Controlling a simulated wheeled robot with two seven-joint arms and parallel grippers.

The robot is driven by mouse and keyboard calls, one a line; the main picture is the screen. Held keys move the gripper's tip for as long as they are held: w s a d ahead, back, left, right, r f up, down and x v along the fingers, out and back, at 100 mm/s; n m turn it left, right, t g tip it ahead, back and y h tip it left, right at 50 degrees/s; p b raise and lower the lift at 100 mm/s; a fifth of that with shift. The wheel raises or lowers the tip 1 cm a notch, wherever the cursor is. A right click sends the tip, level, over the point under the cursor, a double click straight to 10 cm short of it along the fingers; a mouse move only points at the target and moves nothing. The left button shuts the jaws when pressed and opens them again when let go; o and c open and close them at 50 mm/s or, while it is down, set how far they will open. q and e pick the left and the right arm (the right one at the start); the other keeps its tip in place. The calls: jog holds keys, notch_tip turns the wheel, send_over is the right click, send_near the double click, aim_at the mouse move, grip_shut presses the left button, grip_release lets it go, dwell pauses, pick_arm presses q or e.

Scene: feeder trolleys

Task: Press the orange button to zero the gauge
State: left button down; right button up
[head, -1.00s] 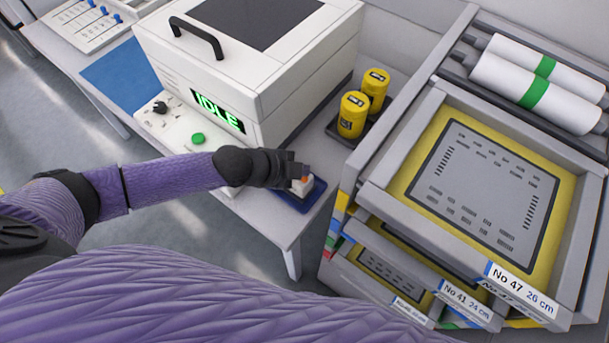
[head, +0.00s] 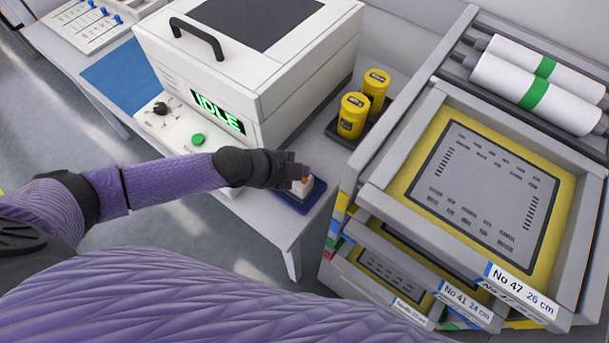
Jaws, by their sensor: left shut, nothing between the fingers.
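The orange button (head: 305,179) shows as a small patch on top of a small white gauge block (head: 302,189), which stands on a blue mat (head: 304,201) at the table's front right corner. My left gripper (head: 301,173) is shut and empty, with its fingertips at the button, partly covering it. I cannot tell whether the fingertips touch the button or hover just over it. The gauge's face is hidden. My right gripper is not in view.
A white machine (head: 240,60) with a green IDLE display stands behind my left arm. Two yellow tins (head: 352,115) stand on a dark tray. At right, a trolley holds framed screens (head: 400,200) and white rolls (head: 535,82). A green button (head: 198,139) is on the machine's panel.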

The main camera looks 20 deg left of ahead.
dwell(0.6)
pick_arm(q)
jog(key=shift+f+b, duration=0.3)
jog(key=shift+f, duration=0.15)
jog(key=shift+f+b, duration=0.3)
jog(key=shift+f, duration=0.05)
dwell(0.4)
jog(key=shift+r+p, duration=0.75)
jog(key=shift+r, duration=0.05)
notch_tip(320, 180, up, 5)
jog(key=p, duration=0.4)
jog(key=shift+r+p, duration=0.1)
jog(key=shift+p, duration=0.2)
